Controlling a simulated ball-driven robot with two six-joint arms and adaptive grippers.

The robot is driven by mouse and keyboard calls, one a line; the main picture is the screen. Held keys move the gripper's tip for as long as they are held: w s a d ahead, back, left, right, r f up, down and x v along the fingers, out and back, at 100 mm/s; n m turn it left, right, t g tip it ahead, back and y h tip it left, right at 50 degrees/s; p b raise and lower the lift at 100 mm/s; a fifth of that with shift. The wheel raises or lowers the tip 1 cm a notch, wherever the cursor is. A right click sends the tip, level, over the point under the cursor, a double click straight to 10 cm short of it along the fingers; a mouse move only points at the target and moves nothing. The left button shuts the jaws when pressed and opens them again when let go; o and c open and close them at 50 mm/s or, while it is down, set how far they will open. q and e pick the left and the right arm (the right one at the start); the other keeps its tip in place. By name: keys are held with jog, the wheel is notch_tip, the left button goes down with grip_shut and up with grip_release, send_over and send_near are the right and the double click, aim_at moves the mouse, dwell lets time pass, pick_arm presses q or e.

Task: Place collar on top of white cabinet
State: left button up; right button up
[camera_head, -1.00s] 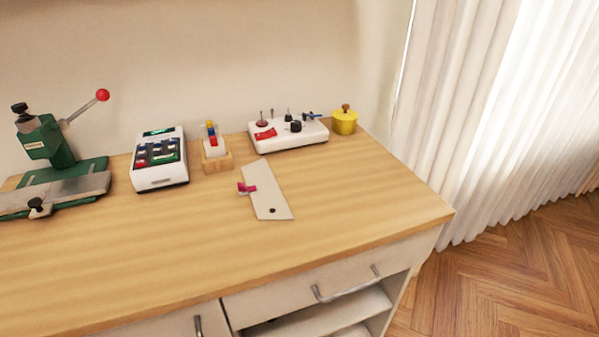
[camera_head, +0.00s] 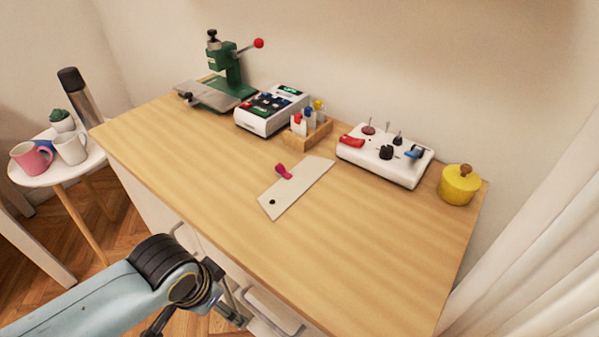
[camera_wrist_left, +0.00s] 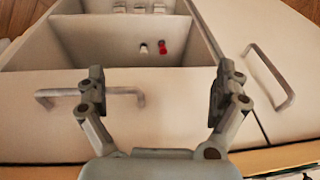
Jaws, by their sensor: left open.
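The white cabinet (camera_head: 160,215) has a wooden top (camera_head: 220,190) and drawers below its front edge. I cannot tell whether either is the collar. My left gripper (camera_wrist_left: 158,88) is open and empty in the left wrist view, in front of an open compartment (camera_wrist_left: 105,45) holding a small white item (camera_wrist_left: 143,48) and a small red item (camera_wrist_left: 162,48). In the head view my left arm is low, beside the cabinet front. My right gripper is not in view.
On the top stand a green press (camera_head: 228,75), a white keyed machine (camera_head: 268,110), a wooden holder (camera_head: 308,131), a white control box (camera_head: 385,158) and a yellow pot (camera_head: 459,186). Drawer handles (camera_wrist_left: 270,78) protrude. The top's front area is clear. A side table (camera_head: 60,160) holds mugs.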

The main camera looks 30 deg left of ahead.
pick_arm(q)
notch_tip(320, 180, up, 10)
jog(key=w, duration=0.1)
jog(key=t+h+p, duration=0.2)
jog(key=t, duration=0.4)
send_near(297, 175)
jog(key=v, duration=0.4)
jog(key=shift+s+f, duration=0.15)
jog(key=shift+s, duration=0.2)
jog(key=x, duration=0.5)
jog(key=shift+w+a+r+b, duration=0.1)
jog(key=shift+w+r+b, duration=0.15)
jog(key=shift+w+b, duration=0.05)
jog(key=x, duration=0.5)
jog(key=shift+w+d+f, duration=0.2)
jog(key=shift+w, duration=0.05)
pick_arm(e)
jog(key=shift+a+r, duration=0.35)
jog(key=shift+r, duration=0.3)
pick_arm(q)
jog(key=shift+c, duration=0.3)
jog(key=shift+s, duration=0.15)
jog(key=c, duration=1.9)
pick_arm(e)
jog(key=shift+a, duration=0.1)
